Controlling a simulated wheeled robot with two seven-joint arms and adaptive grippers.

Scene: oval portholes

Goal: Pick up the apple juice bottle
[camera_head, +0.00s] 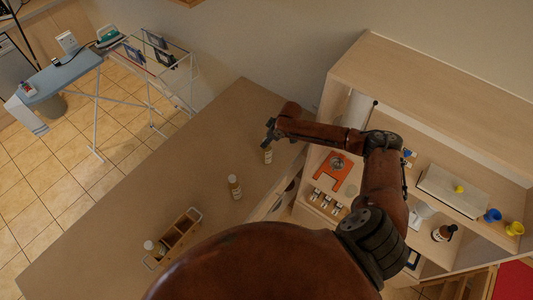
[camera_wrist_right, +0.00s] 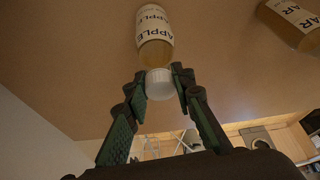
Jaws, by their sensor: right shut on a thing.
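The apple juice bottle (camera_wrist_right: 154,38) has a white label reading APPLE, amber contents and a white cap (camera_wrist_right: 160,84). In the head view the bottle (camera_head: 268,157) is at the far end of the wooden counter (camera_head: 215,130), just below my right gripper (camera_head: 268,141). In the right wrist view my right gripper (camera_wrist_right: 160,88) has its two green-padded fingers shut on the cap, one on each side. I cannot tell whether the bottle's base touches the counter. My left gripper is not in view.
A second bottle (camera_head: 235,187) stands nearer on the counter; its label (camera_wrist_right: 297,14) ends in AR. A wooden caddy (camera_head: 187,222) with a bottle (camera_head: 151,246) is at the near left. Shelves (camera_head: 440,130) stand right of the counter. The counter's left side is clear.

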